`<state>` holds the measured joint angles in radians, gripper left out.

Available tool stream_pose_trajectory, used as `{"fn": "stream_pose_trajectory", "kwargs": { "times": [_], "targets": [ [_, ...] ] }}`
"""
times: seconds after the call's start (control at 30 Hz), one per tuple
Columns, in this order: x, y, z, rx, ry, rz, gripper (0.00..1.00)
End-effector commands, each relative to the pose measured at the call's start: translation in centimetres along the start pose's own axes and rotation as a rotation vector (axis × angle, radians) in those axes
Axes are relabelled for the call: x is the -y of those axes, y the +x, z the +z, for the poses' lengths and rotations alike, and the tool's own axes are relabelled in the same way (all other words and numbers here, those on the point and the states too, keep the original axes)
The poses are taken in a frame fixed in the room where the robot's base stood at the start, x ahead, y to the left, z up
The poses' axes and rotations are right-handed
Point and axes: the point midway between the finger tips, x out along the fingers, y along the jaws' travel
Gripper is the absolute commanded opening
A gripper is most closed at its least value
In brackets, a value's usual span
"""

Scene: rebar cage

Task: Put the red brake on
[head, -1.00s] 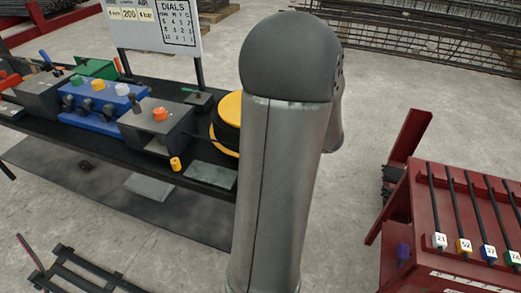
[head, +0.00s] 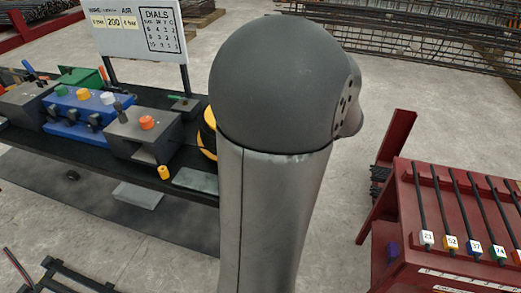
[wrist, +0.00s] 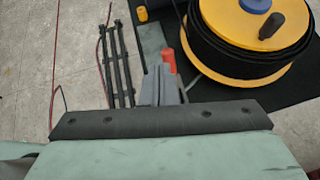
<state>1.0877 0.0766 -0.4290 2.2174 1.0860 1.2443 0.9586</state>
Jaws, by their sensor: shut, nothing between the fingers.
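A red lever-like piece (wrist: 168,58), which may be the red brake, shows in the wrist view just past my fingertips, beside the reel. Its lower end is hidden behind the fingers, and I cannot tell if they touch it. My gripper (wrist: 160,82) is shut and empty, with its grey fingers together. The reel (wrist: 238,65) has yellow flanges, a black winding, a blue hub and a dark knob. In the head view only a slice of the reel (head: 206,133) shows past my arm. The gripper and red piece are hidden there.
A dark bench (head: 75,147) carries a blue control box (head: 85,112), grey boxes, an orange knob (head: 147,122) and a yellow cylinder (head: 163,172). A sign (head: 140,32) stands behind. A red rack (head: 440,215) with numbered rods is at right. A dark frame (wrist: 118,65) lies on the floor.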

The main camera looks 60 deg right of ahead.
Motion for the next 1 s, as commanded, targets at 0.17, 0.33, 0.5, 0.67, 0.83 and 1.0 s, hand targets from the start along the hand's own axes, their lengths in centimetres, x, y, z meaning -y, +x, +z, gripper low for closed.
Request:
{"fn": "stream_pose_trajectory", "kwargs": {
  "times": [0.17,0.33,0.5,0.67,0.83,1.0],
  "targets": [
    [-0.2,-1.6,1.2,0.001,-0.002,-0.001,0.0],
    [-0.2,-2.1,1.5,-0.001,0.0,-0.001,0.0],
    [-0.2,-2.1,1.5,-0.001,0.001,-0.001,0.0],
    [-0.2,-2.1,1.5,-0.001,0.001,-0.001,0.0],
    [-0.2,-2.1,1.4,-0.001,0.001,-0.001,0.0],
    [-1.8,-0.6,2.0,-0.026,-0.075,0.051,0.0]
  ]
}}
